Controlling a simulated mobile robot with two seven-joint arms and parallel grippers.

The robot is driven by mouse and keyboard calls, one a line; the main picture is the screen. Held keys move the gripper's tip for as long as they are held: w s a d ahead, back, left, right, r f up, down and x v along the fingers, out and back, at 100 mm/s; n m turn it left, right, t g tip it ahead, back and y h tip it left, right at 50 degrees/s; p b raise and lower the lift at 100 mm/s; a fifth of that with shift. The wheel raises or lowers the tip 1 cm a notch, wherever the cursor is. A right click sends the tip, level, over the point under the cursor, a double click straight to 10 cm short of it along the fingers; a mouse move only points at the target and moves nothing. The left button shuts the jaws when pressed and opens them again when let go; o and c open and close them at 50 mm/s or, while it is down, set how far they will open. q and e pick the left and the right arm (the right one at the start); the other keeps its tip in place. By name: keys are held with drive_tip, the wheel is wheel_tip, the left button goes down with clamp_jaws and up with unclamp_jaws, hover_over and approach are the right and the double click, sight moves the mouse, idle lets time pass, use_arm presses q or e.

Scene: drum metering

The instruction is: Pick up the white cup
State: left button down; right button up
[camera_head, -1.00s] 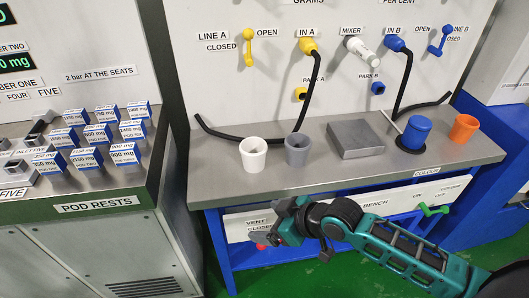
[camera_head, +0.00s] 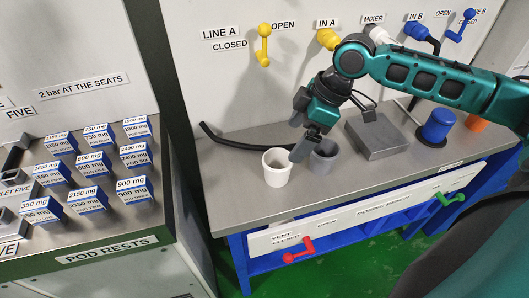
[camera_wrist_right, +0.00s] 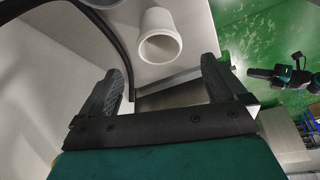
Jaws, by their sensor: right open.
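The white cup (camera_head: 277,168) stands upright on the grey bench top (camera_head: 228,190), left of a grey cup (camera_head: 323,157). My right gripper (camera_head: 299,138) hangs above and beside the white cup, its fingers pointing down over the gap between the two cups. In the right wrist view the gripper (camera_wrist_right: 160,85) is open and empty, and the white cup (camera_wrist_right: 160,48) lies ahead of the fingertips, between their lines but apart from them. The grey cup is partly covered by my gripper in the head view. My left gripper is not in view.
A flat grey block (camera_head: 378,138), a blue container (camera_head: 437,126) and an orange cup (camera_head: 476,123) stand to the right on the bench. A black hose (camera_head: 233,142) lies behind the white cup. Labelled pods (camera_head: 88,201) stand at left. A red handle (camera_head: 299,251) is on the front.

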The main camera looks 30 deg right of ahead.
sight(283, 153)
drive_tip(key=x, duration=0.7)
drive_tip(key=shift+w+a+b, duration=0.1)
drive_tip(key=shift+w+b, duration=0.1)
drive_tip(key=shift+b, duration=0.2)
drive_tip(key=x, duration=0.5)
drive_tip(key=shift+s+f+b, duration=0.1)
drive_tip(key=shift+f+b, duration=0.15)
drive_tip(key=shift+b, duration=0.05)
drive_tip(key=shift+f, duration=0.15)
drive_tip(key=shift+c, duration=0.5)
drive_tip(key=c, duration=1)
drive_tip(key=shift+o, duration=0.2)
wheel_tip(283, 153, up, 20)
drive_tip(key=p, duration=0.2)
drive_tip(key=shift+p, duration=0.3)
